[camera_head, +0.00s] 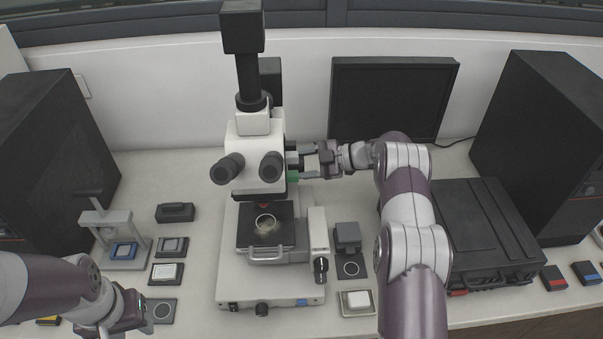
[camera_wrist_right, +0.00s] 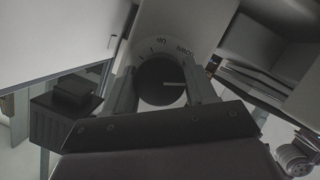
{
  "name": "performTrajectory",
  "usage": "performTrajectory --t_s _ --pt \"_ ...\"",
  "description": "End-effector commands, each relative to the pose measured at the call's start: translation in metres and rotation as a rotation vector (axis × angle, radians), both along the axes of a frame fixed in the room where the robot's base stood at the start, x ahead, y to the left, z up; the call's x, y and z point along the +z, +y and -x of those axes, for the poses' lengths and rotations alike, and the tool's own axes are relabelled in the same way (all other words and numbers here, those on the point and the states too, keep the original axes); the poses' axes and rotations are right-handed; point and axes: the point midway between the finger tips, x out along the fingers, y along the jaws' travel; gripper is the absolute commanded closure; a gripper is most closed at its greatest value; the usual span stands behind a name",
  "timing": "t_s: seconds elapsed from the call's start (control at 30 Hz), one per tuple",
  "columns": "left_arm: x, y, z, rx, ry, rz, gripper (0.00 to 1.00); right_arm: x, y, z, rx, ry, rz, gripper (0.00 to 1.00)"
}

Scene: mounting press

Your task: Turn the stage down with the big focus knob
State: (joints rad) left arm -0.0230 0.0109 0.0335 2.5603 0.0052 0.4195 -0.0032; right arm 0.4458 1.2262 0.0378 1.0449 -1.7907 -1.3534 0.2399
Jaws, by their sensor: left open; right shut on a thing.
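The white microscope (camera_head: 255,150) stands mid-table with its black stage (camera_head: 262,240), which bears a round clear piece (camera_head: 265,222). The gripper hides this knob in the head view. My left gripper (camera_head: 142,309) is open, low at the left, away from the microscope.
Small blocks and trays (camera_head: 165,273) lie left of the base. A grey press (camera_head: 110,235) stands farther left. A black case (camera_head: 480,235) lies right of my right arm.

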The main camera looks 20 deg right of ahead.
Motion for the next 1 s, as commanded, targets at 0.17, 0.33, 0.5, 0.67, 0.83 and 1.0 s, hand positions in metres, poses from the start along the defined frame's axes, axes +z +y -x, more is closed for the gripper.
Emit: performTrajectory --t_s 0.17,0.33,0.5,0.67,0.83,1.0 --pt "-0.007 0.000 0.000 0.000 -0.001 0.000 0.57 0.001 0.000 0.000 0.001 0.085 -0.023 0.75" --pt "-0.006 0.000 0.000 0.000 -0.001 0.000 0.57 0.002 0.000 0.000 0.000 0.090 -0.024 0.75" --pt "-0.006 0.000 0.000 0.000 -0.001 0.000 0.57 0.002 0.000 -0.001 -0.001 0.088 -0.024 0.20" --pt "-0.006 0.000 0.000 0.000 -0.001 0.000 0.57 0.002 0.000 0.000 0.001 0.089 -0.025 0.20" --pt "-0.009 0.000 0.000 0.000 -0.001 0.000 0.57 0.002 -0.004 0.001 -0.001 0.088 -0.026 0.20" --pt "-0.025 0.000 0.000 0.000 -0.001 0.000 0.57 0.010 -0.036 0.015 -0.004 0.085 -0.023 0.20"
